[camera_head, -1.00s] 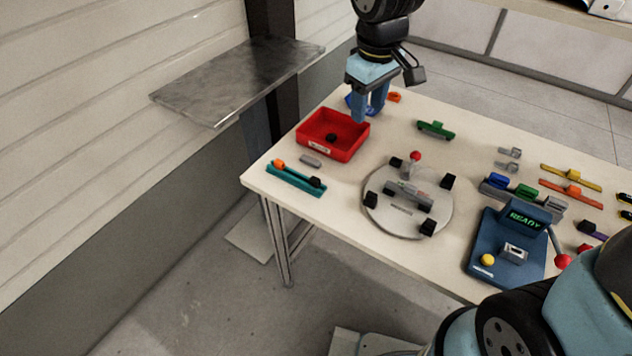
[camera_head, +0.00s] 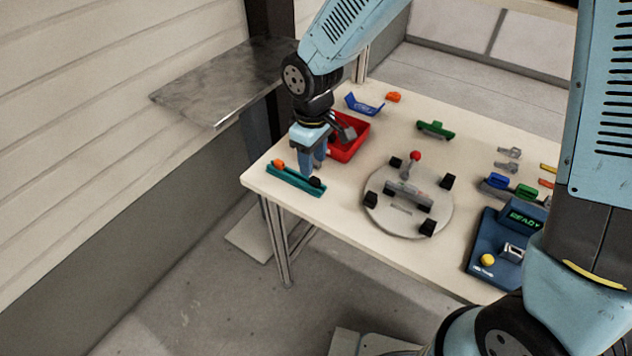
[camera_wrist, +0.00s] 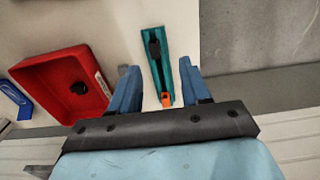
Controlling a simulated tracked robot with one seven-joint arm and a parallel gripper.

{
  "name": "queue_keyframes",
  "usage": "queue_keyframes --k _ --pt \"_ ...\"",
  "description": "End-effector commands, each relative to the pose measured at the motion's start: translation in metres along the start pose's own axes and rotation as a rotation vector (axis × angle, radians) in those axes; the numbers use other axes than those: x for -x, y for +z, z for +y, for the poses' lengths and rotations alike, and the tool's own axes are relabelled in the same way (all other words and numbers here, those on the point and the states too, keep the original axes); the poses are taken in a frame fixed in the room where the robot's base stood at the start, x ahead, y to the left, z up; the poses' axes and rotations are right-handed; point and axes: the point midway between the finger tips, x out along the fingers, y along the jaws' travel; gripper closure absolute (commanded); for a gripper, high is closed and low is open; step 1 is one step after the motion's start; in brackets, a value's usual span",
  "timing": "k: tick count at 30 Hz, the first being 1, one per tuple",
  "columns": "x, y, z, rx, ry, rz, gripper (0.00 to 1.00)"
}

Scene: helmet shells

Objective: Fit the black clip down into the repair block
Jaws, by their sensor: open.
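A black clip-like piece (camera_head: 316,182) sits at the right end of a teal tray (camera_head: 290,180), with an orange piece (camera_head: 279,163) at the other end. The wrist view also shows the black piece (camera_wrist: 154,48) and the tray (camera_wrist: 183,40). My gripper (camera_head: 312,170) is open and empty just above the tray; its fingers (camera_wrist: 156,75) appear on either side of it in the wrist view. I cannot tell for sure which part is the repair block; a grey block (camera_head: 513,251) sits on the blue READY station (camera_head: 485,235).
A round plate (camera_head: 400,210) with black corner blocks, a grey bar and a red knob (camera_head: 415,155) stands mid-table. A green piece (camera_head: 435,129), a blue piece (camera_head: 363,104) and an orange one (camera_head: 393,97) lie behind. A metal shelf (camera_head: 220,85) juts out at left.

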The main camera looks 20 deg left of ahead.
Motion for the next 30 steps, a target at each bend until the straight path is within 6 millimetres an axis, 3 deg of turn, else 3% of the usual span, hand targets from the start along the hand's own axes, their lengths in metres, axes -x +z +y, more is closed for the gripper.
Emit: queue_keyframes --k 10,19,30 --pt "-0.025 0.001 0.002 -0.001 -0.001 -0.002 0.53" --pt "-0.061 0.001 0.008 0.0 -0.001 -0.001 0.53" --pt "-0.068 0.0 0.009 -0.002 0.001 0.001 0.54"
